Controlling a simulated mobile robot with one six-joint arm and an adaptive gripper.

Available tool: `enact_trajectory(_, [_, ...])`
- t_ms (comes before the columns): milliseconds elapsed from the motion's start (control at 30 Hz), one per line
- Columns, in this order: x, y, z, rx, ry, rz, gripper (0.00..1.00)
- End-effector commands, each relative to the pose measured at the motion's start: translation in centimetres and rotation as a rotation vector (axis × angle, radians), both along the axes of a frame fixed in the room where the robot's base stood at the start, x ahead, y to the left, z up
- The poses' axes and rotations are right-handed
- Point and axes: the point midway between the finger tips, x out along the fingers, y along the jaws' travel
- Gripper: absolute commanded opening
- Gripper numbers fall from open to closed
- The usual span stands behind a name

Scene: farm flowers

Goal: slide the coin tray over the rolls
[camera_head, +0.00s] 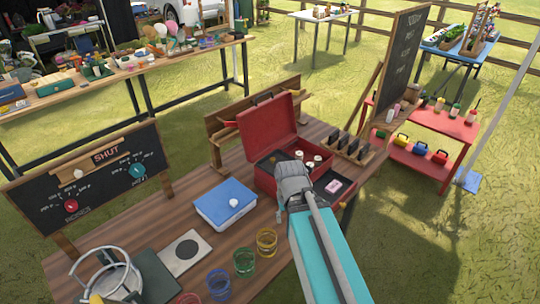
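An open red cash box (265,183) stands on the wooden table, its lid tilted up at the back. A dark tray (270,161) shows in the left part of the box; I take it for the coin tray. Several pale-topped short cylinders, which look like the rolls (309,166), stand upright in the right part, beside the tray. My gripper (290,172) is at the front of the box and hides part of its front wall and interior. Its fingertips are too small and overlapped to tell whether they are open or touching the tray.
A dark open drawer or tray with a pink item (334,187) lies right of the box. A blue-lidded box (225,203) stands at left. Coloured glass jars (266,242) stand near my arm. A black rack (350,147) and a chalkboard (392,60) are behind right.

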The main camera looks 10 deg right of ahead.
Motion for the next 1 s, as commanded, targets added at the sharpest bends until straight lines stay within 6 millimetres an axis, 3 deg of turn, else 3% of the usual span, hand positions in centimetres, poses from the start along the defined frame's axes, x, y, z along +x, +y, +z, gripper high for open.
enact_trajectory(167, [0.0, 0.0, 0.0, 0.0, 0.0, 0.0, 0.57])
enact_trajectory(267, [0.1, 0.0, 0.0, 0.0, 0.0, 0.0, 0.64])
enact_trajectory(467, [1.8, 0.0, 1.0, 0.0, 0.0, 0.012, 0.64])
enact_trajectory(667, [6.9, 0.0, 3.6, 0.0, 0.0, 0.047, 0.64])
enact_trajectory(733, [9.4, -0.8, 4.9, 0.0, 0.0, 0.06, 0.64])
enact_trajectory(1000, [20.3, -0.8, 10.1, 0.001, 0.0, 0.144, 0.64])
